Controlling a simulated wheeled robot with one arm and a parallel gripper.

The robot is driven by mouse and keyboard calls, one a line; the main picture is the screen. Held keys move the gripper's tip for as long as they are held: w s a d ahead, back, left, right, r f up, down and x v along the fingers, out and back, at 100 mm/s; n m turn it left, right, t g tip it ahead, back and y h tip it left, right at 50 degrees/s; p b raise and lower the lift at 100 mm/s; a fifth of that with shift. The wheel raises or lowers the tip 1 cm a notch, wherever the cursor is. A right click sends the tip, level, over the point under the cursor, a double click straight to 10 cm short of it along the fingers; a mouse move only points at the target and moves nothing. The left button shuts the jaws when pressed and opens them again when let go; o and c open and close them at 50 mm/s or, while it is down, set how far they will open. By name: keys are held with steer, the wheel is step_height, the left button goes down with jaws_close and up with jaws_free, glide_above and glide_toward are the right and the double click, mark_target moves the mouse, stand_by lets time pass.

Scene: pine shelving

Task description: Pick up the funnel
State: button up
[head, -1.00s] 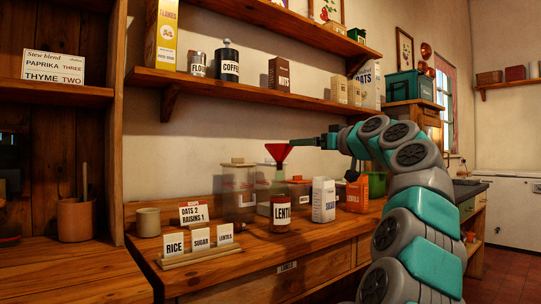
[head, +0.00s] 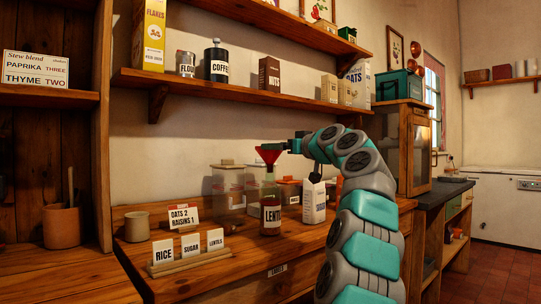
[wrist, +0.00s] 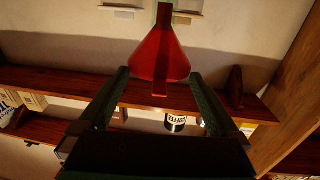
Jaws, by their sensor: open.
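The red funnel (head: 268,154) sits spout down in the neck of a glass lentils bottle (head: 270,215) on the wooden counter. My gripper (head: 284,146) is open at the right of the funnel's rim, at about rim height. In the wrist view the scene appears upside down. There the funnel (wrist: 160,52) shows ahead, its wide rim near the fingertips and between the two spread fingers. I cannot tell whether a finger touches it.
A white sugar packet (head: 314,202) stands right of the bottle, below my arm. Clear canisters (head: 228,188) stand behind it. A card rack (head: 190,257) and a small cup (head: 137,226) are at the left. A shelf (head: 230,90) with jars and boxes runs above.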

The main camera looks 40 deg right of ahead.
jaws_close()
stand_by(0.8)
